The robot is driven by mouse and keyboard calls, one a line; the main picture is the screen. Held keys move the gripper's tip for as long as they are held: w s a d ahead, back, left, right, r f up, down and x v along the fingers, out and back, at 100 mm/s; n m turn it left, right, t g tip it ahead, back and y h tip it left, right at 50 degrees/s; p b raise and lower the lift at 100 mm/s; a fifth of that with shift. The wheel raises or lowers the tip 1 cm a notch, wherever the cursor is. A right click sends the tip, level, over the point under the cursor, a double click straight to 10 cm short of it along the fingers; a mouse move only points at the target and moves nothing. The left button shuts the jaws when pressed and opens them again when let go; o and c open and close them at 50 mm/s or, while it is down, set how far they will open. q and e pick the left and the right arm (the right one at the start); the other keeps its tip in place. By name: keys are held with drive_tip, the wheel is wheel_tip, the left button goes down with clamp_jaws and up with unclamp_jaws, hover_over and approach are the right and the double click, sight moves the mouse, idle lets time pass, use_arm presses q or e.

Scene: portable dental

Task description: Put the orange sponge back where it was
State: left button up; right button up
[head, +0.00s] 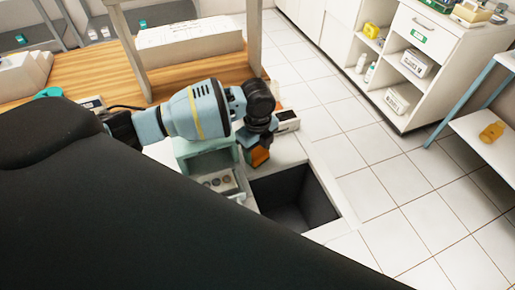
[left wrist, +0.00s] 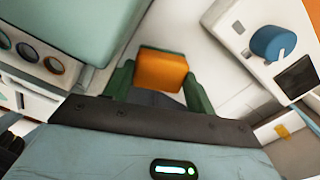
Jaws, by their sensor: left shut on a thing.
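The orange sponge (left wrist: 161,70) is between the two green fingers of my left gripper (left wrist: 158,84) in the left wrist view. The gripper is shut on it. In the head view, the left gripper (head: 257,147) points down, and a small orange part of the sponge (head: 260,155) shows at its end. It is above the white unit, beside the teal box (head: 205,150) and behind the dark open bin. The sponge's underside is hidden, so I cannot tell whether it touches anything. My right gripper does not show.
The dark open bin (head: 293,195) is in front of the gripper. A panel with round holes (head: 218,182) is to its left. A white device with a blue knob (left wrist: 272,42) stands close to the right in the wrist view. A wooden desk (head: 75,80) is behind; tiled floor (head: 350,120) is clear.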

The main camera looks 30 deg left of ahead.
sight(258, 152)
use_arm(q)
drive_tip(key=o, duration=1)
drive_tip(key=shift+f, duration=0.15)
wheel_tip(258, 152, up, 12)
drive_tip(key=shift+r+p, duration=0.2)
drive_tip(key=shift+p, duration=0.3)
